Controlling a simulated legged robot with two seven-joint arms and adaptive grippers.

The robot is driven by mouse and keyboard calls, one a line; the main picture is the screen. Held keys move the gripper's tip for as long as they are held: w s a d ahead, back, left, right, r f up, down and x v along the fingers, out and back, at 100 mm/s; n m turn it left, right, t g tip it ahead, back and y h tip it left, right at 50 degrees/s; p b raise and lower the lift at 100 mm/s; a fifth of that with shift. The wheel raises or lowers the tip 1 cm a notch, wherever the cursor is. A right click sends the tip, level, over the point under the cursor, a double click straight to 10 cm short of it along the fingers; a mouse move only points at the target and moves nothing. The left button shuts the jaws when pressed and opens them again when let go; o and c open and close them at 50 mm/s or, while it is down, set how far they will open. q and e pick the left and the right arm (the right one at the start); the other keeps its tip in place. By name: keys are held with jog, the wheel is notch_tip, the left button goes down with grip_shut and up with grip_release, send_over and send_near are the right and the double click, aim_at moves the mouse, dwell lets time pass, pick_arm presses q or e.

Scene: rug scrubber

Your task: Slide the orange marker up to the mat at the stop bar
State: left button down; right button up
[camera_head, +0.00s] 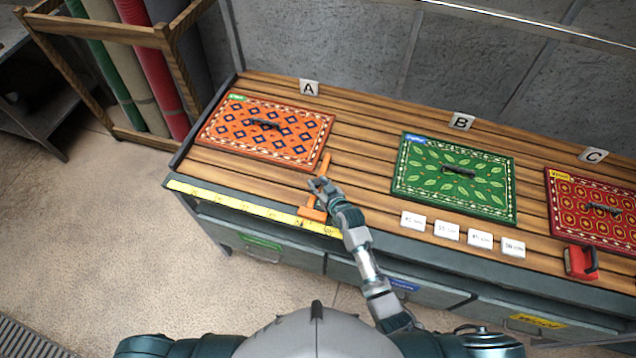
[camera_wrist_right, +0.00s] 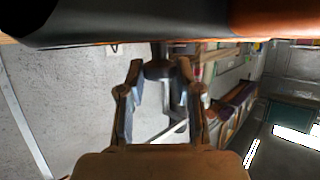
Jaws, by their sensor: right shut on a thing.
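The orange marker (camera_head: 312,214) sits at the front edge of the slatted table, its base by the yellow ruler (camera_head: 250,207) and its arm running back across the slats. The orange mat (camera_head: 228,124) with blue diamonds lies left of it, under sign A. The marker's arm is close to the mat's right edge; I cannot tell whether they touch. A dark bar (camera_head: 188,143) runs along the table's left end, beside the mat. My right gripper (camera_head: 320,187) is shut on the marker and covers its middle; its fingers show in the right wrist view (camera_wrist_right: 160,80). My left gripper is out of view.
A green mat (camera_head: 409,155) lies under sign B and a red mat (camera_head: 567,215) under sign C. Several white cards (camera_head: 447,230) lie before the green mat. A red block (camera_head: 578,262) with a handle stands at the front right. Bare slats (camera_head: 362,160) separate the marker and green mat.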

jog(key=shift+w+a+r, duration=0.1)
jog(key=shift+w+a+p, duration=0.1)
jog(key=shift+a+p, duration=0.25)
jog(key=shift+a, duration=0.25)
jog(key=shift+w+a, duration=0.15)
jog(key=shift+a, duration=0.1)
jog(key=o, duration=1)
jog(key=shift+a, duration=0.1)
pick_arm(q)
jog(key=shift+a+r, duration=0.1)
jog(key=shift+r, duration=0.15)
pick_arm(e)
jog(key=shift+d, duration=0.25)
